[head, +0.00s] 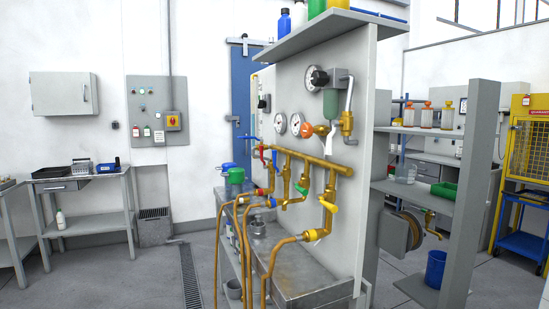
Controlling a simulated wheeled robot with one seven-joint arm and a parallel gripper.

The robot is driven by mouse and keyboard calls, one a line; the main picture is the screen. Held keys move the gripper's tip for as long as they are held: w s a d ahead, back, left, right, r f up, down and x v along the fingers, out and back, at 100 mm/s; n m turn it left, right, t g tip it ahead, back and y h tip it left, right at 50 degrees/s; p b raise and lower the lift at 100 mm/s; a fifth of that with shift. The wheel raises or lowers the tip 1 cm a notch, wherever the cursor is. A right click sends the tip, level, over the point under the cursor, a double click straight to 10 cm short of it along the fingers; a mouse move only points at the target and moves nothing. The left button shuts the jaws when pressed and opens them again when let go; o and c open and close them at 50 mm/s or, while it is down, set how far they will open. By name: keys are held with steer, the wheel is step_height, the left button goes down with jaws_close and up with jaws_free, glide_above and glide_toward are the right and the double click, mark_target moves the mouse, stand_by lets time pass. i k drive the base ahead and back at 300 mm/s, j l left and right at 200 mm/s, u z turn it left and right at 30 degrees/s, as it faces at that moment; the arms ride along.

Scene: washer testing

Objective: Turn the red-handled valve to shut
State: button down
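The red-handled valve (263,150) is small in the head view, at the left end of the brass manifold pipe (310,160) on the grey test panel (345,85). Its handle looks roughly level or slightly slanted, but it is too small to tell its exact angle. A blue-handled valve (275,159) hangs close to its right. A green-handled valve (302,187) and a yellow-handled valve (328,206) sit further right and lower. My gripper is not in view.
Copper-coloured hoses (270,270) curve down in front of the metal bench (310,275). Gauges (280,123) and a regulator with a green bowl (330,103) are above the manifold. Bottles (284,22) stand on the panel's top shelf. The floor at left (130,275) is mostly clear, with a drain grate (190,275).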

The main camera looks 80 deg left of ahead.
mark_target(261, 146)
steer(key=u, duration=2.35)
steer(key=k+z, duration=0.2)
steer(key=k, duration=0.2)
steer(key=k+l+z, duration=0.15)
steer(key=k, duration=0.3)
steer(key=k+l+z, duration=0.2)
steer(key=k, duration=0.2)
steer(key=i+j+z, duration=0.45)
steer(key=j, duration=0.2)
steer(key=j+z, duration=0.25)
steer(key=i+j, duration=0.15)
steer(key=j, duration=0.25)
steer(key=i+j, duration=0.15)
steer(key=j, duration=0.2)
steer(key=i+j, duration=0.1)
steer(key=j, duration=0.3)
steer(key=i+j, duration=0.15)
steer(key=j, duration=0.2)
steer(key=i+j, duration=0.15)
steer(key=j, duration=0.25)
steer(key=i+j, duration=0.15)
steer(key=j, duration=0.25)
steer(key=i+j, duration=0.15)
steer(key=j, duration=0.2)
